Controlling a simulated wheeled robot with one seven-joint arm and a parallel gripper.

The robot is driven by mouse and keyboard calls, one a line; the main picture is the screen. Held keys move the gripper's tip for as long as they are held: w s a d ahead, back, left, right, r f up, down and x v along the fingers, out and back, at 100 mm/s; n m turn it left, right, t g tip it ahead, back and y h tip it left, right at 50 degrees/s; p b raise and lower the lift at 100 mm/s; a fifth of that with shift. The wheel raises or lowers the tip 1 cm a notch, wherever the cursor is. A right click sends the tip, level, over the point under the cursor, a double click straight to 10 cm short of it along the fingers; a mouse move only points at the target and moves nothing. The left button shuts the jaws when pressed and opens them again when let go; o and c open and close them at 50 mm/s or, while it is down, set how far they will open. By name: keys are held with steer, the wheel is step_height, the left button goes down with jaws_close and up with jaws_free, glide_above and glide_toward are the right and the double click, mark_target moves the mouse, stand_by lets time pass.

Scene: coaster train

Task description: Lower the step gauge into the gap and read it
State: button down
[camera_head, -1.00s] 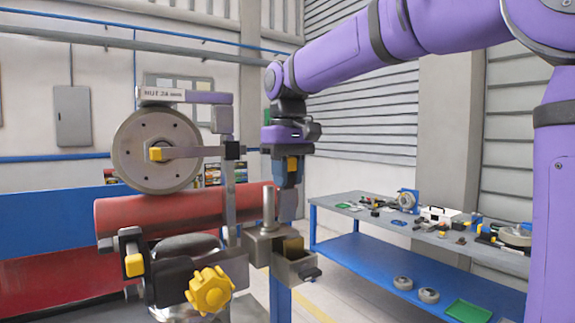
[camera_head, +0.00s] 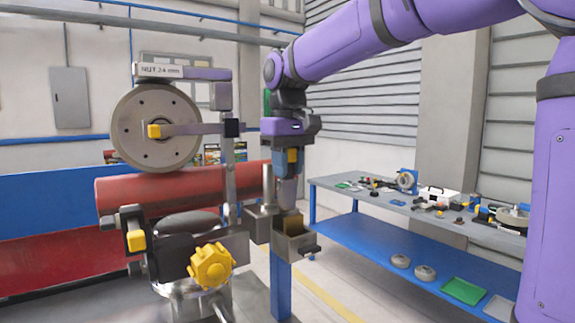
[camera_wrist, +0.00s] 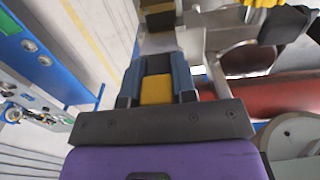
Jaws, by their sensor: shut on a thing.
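My gripper (camera_head: 288,172) points down and is shut on the step gauge. The gauge's yellow grip (camera_wrist: 156,90) sits between my blue fingers in the wrist view. Its grey body (camera_head: 287,193) hangs below the fingers in the head view. The tip is just above, or at, the mouth of a small grey open box (camera_head: 296,246) with a brownish-yellow piece (camera_head: 291,224) inside; I cannot tell whether they touch. To the left, a large grey wheel (camera_head: 155,128) rests on a red tube (camera_head: 180,190). I cannot clearly make out the gap.
A bracket labelled "NUT 24 mm" (camera_head: 160,71) stands over the wheel. A yellow knob (camera_head: 211,266) is on the lower left. A grey post (camera_head: 268,186) stands close beside the gauge. A blue-framed workbench (camera_head: 420,212) with tools is at the right.

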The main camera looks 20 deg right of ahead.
mark_target(289, 180)
steer(key=shift+f, duration=0.95)
stand_by(1.1)
steer(key=shift+s, duration=0.1)
stand_by(0.7)
steer(key=shift+s+f, duration=0.15)
steer(key=shift+f, duration=1.45)
stand_by(3.7)
